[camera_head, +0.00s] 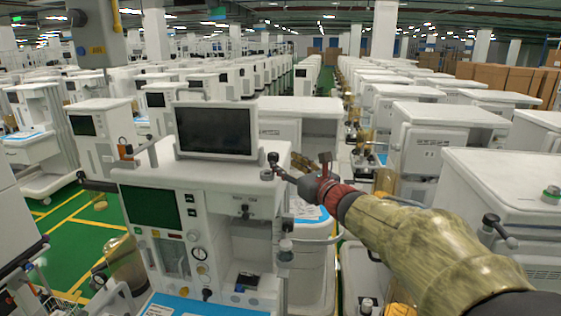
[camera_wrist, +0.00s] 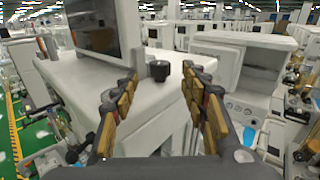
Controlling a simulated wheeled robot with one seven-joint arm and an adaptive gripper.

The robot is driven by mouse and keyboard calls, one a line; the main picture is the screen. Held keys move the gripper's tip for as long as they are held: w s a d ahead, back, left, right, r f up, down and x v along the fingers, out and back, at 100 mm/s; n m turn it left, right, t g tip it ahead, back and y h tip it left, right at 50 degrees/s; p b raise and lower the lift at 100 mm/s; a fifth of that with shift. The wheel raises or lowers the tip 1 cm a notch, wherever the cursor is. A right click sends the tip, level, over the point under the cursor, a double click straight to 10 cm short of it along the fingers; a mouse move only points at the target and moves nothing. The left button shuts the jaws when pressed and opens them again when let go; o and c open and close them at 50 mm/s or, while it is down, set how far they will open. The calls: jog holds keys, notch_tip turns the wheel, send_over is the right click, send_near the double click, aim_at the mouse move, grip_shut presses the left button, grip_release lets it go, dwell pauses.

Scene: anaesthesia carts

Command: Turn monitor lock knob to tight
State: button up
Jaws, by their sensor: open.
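The monitor (camera_head: 215,132) with a dark screen stands on top of the white anaesthesia cart (camera_head: 180,174); its edge also shows at the upper left of the wrist view (camera_wrist: 95,28). A small black round knob (camera_wrist: 159,70) sits on the cart's white top, to the right of the monitor. It appears as a small dark piece (camera_head: 272,157) in the head view. My gripper (camera_head: 300,164) is open at the cart's right edge. In the wrist view its yellow-padded fingers (camera_wrist: 160,82) stand on either side of the knob, which appears just beyond the tips, with no clear contact.
Another white cart (camera_head: 297,112) stands close behind, and more carts (camera_head: 400,140) stand to the right of my arm. A black-jointed bracket (camera_head: 140,152) rises at the left of the monitor. Green floor (camera_head: 65,228) with yellow lines shows at the left.

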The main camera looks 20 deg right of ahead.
jog(key=shift+s+d, duration=0.1)
jog(key=shift+s, duration=1.05)
